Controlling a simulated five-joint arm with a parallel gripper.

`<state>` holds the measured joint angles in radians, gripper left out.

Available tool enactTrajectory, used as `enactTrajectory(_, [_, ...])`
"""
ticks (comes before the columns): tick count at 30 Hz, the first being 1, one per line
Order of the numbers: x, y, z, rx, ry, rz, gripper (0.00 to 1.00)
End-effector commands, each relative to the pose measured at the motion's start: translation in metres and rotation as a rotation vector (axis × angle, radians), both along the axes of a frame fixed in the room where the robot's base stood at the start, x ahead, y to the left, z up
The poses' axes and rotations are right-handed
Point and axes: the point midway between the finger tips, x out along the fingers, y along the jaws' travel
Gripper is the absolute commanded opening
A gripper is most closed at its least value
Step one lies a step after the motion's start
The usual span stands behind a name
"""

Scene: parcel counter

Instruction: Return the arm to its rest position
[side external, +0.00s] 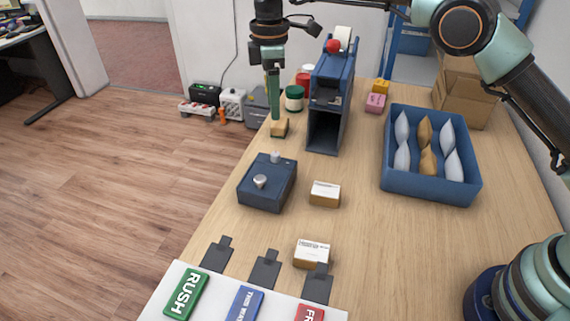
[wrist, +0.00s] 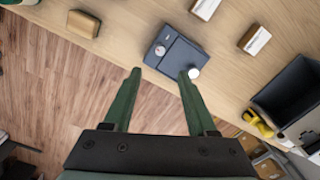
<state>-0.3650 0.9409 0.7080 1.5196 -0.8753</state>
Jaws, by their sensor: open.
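My gripper (side external: 275,117) hangs from the arm at the upper middle of the side view, with its green fingers pointing down near the counter's left edge. In the wrist view my gripper (wrist: 160,75) has its two green fingers spread well apart, with nothing between them. In the side view the fingertips appear just above or in front of a small tan box (side external: 279,128); I cannot tell whether they touch it. In the wrist view a dark blue box with two pale knobs (wrist: 178,52) lies beyond the fingertips.
The knobbed box (side external: 267,183), a tall blue stand (side external: 324,130) and a blue bin of pouches (side external: 385,170) stand on the counter (side external: 360,245). Two white-topped boxes (side external: 325,194) (side external: 312,254) lie mid-counter. A carton (side external: 466,98) is at the back. Colored label plates lie in front.

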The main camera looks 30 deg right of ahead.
Motion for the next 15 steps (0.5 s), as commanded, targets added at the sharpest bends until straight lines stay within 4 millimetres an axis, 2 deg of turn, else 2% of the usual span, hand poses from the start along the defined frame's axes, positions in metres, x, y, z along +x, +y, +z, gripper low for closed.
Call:
enactTrajectory(4, [-0.005, -0.020, 0.029, 0.015, -0.042, -0.096, 0.58])
enactTrajectory(8, [-0.017, -0.046, 0.059, 0.035, -0.091, -0.221, 0.58])
enactTrajectory(15, [-0.056, -0.092, 0.099, 0.079, -0.179, -0.457, 0.58])
